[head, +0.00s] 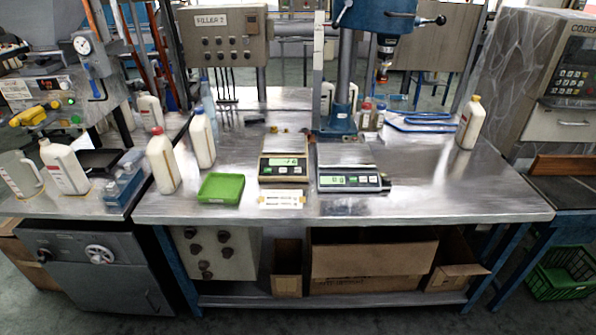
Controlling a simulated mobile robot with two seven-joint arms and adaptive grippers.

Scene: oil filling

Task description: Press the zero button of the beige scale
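The beige scale (283,170) stands on the steel workbench, left of a second, grey-and-dark scale (350,181). Its front panel has a lit green display and small buttons that are too small to read. Its weighing plate is behind the panel, with small brownish items at the back. A white label card (281,199) lies in front of it. Neither of my grippers shows in the head view.
A green tray (221,188) and white bottles (162,162) with red and blue caps stand left of the scales. A blue drill-press-like column (341,120) rises behind them. The bench (450,190) is clear at right front. Cardboard boxes sit below.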

